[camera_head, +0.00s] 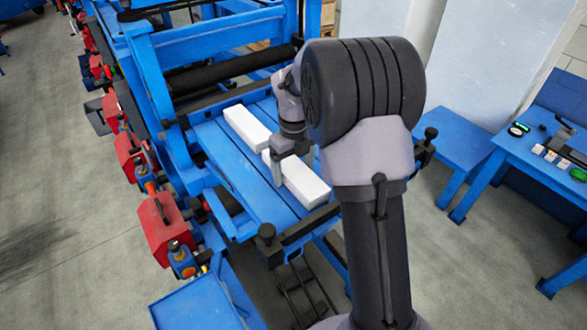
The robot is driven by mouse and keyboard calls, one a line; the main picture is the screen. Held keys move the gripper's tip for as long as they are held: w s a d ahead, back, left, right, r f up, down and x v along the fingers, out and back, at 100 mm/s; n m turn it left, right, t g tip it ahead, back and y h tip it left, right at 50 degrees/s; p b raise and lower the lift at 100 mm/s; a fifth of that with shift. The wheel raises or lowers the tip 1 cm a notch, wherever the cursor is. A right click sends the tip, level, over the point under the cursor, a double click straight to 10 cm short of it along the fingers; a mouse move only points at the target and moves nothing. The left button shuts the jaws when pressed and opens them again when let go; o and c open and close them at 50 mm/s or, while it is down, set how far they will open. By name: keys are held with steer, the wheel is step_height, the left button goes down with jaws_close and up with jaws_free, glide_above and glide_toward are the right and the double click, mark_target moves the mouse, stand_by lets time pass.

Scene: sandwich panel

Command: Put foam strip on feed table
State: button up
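Two white foam strips lie on the slatted blue feed table (232,168) of the machine, roughly end to end. The far strip (246,125) is nearer the rollers. The near strip (303,184) lies toward the table's front edge. My gripper (287,164) points down at the far end of the near strip, with one grey finger against or just beside its left side. The other finger is mostly hidden by the gripper body and arm, so I cannot tell whether it grips the strip. The near strip appears to rest on the slats or very close above them.
A dark roller (230,70) and blue frame stand behind the feed table. Red motor units (160,228) line the machine's left side. A blue side table (455,140) and a control desk (545,150) stand at right. Bare slats lie left of the strips.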

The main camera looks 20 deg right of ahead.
mark_target(293, 168)
step_height(293, 168, up, 12)
steer(key=s+a+r+n+t, duration=0.2)
steer(key=s+a+r+n, duration=0.3)
steer(key=n, duration=0.2)
steer(key=s+a+n+t, duration=0.1)
steer(key=s+a+n, duration=0.2)
steer(key=s+n, duration=0.4)
steer(key=s+a+n+t+y, duration=0.1)
steer(key=s+a+n, duration=0.2)
steer(key=s+n, duration=0.4)
steer(key=s+a+f+n+t+y, duration=0.1)
steer(key=s+a+n, duration=0.2)
steer(key=s+n, duration=0.4)
steer(key=shift+a+n+t, duration=0.3)
steer(key=shift+n+t, duration=0.1)
steer(key=shift+n, duration=0.4)
steer(key=shift+s+f, duration=0.15)
steer(key=shift+s, duration=0.05)
